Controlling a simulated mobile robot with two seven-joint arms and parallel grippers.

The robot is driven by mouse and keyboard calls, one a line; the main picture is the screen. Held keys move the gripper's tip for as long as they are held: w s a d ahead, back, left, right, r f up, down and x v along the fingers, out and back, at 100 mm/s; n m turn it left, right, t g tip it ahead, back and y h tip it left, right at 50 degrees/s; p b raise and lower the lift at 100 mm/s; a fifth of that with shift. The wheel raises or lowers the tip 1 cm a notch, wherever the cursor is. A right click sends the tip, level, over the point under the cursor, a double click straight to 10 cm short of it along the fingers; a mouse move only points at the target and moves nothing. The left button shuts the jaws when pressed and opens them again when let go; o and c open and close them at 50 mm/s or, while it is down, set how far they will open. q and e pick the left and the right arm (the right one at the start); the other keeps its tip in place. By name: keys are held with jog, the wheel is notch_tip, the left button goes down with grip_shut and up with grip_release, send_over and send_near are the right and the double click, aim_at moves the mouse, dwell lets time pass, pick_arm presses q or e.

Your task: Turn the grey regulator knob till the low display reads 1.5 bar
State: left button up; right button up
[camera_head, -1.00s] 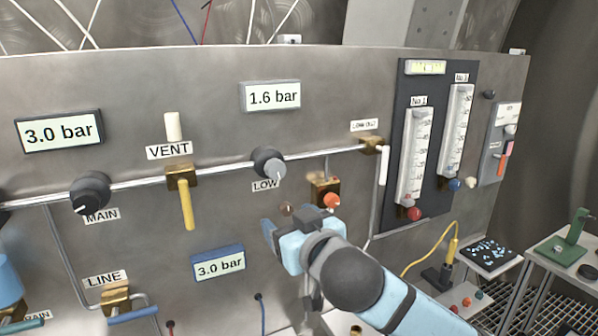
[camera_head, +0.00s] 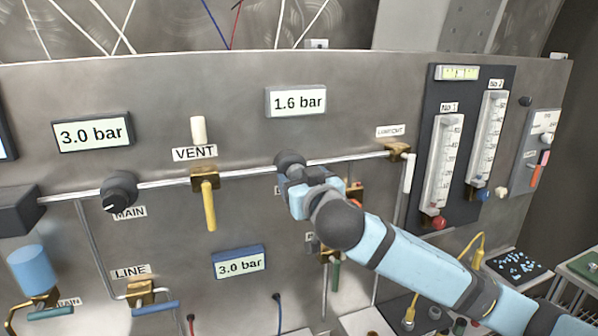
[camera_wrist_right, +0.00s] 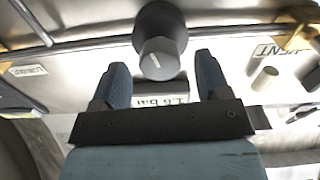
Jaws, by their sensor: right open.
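The grey regulator knob (camera_head: 289,158) sits on the pipe below the low display (camera_head: 296,101), which reads 1.6 bar. In the head view my right gripper (camera_head: 291,178) covers most of the knob and its LOW label. My open right gripper (camera_wrist_right: 161,70) has one blue finger on each side, just short of the knob, with gaps to both. The low display (camera_wrist_right: 160,99) shows upside down, partly hidden between the fingers. My left gripper is not in view.
The black MAIN knob (camera_head: 119,191) and the yellow VENT handle (camera_head: 208,203) are to the left on the same pipe. A LOW OUT valve (camera_head: 399,151) and two flow tubes (camera_head: 442,165) stand to the right. Another display (camera_head: 239,262) below reads 3.0 bar.

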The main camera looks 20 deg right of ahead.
jog(key=shift+w, duration=0.95)
jog(key=shift+c, duration=0.2)
jog(key=c, duration=0.9)
jog(key=shift+n, duration=0.7)
jog(key=o, duration=0.9)
jog(key=shift+o, duration=0.2)
